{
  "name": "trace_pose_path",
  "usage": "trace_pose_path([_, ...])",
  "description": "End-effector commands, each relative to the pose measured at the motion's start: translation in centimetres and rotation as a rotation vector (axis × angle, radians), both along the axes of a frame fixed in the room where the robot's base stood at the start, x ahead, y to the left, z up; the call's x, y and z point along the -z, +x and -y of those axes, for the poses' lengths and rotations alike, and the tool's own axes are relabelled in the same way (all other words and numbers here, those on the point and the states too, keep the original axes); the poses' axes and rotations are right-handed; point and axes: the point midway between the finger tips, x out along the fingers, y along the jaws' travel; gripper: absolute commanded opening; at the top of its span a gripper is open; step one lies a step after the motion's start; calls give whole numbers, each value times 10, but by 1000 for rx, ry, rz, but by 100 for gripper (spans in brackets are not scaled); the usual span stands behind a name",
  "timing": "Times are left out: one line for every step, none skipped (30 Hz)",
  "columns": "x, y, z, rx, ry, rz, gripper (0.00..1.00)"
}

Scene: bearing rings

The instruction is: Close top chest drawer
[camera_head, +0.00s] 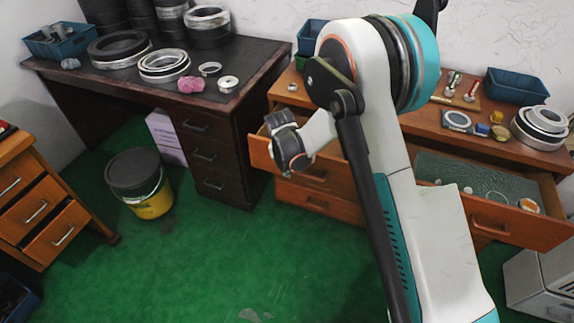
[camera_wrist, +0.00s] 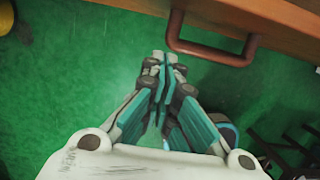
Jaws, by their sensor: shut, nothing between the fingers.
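The orange-brown wooden chest (camera_head: 410,125) stands against the back wall. Its upper right drawer (camera_head: 492,221) is pulled well out and its inside shows. Its upper left drawer (camera_head: 259,152) also sticks out, partly hidden behind my arm. In the wrist view, my gripper (camera_wrist: 165,62) is shut and empty, its fingertips together. A wooden drawer front (camera_wrist: 285,30) with a brown bar handle (camera_wrist: 212,55) lies just beyond and right of the fingertips. Contact cannot be told. In the head view, my arm hides much of the chest, and the fingertips cannot be made out.
Several rings, small parts and a blue bin (camera_head: 515,87) stand on the chest top. A dark desk (camera_head: 245,75) is at the left, with a black and yellow bucket (camera_head: 140,183) before it. A grey cabinet (camera_head: 540,282) stands at lower right. The green floor (camera_head: 190,265) is mostly clear.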

Motion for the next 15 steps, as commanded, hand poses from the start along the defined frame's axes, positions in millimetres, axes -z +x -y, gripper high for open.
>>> trace_pose_path([14, 3, 1, 1, 0, 0, 0])
trace_pose_path([19, 4, 1, 1, 0, 0, 0])
trace_pose_path([19, 10, 4, 3, 0, 1, 0])
trace_pose_path([18, 15, 5, 4, 1, 1, 0])
trace_pose_path([18, 19, 7, 3, 0, 1, 0])
trace_pose_path([17, 24, 8, 2, 0, 0, 0])
trace_pose_path([17, 27, 9, 2, 0, 0, 0])
trace_pose_path([17, 30, 10, 2, 0, 0, 0])
trace_pose_path([17, 33, 11, 2, 0, 0, 0])
trace_pose_path([16, 36, 12, 2, 0, 0, 0])
trace_pose_path([16, 37, 12, 2, 0, 0, 0])
trace_pose_path([16, 39, 13, 2, 0, 0, 0])
trace_pose_path([15, 40, 13, 2, 0, 0, 0])
trace_pose_path([15, 41, 14, 2, 0, 0, 0])
trace_pose_path([15, 41, 14, 2, 0, 0, 0])
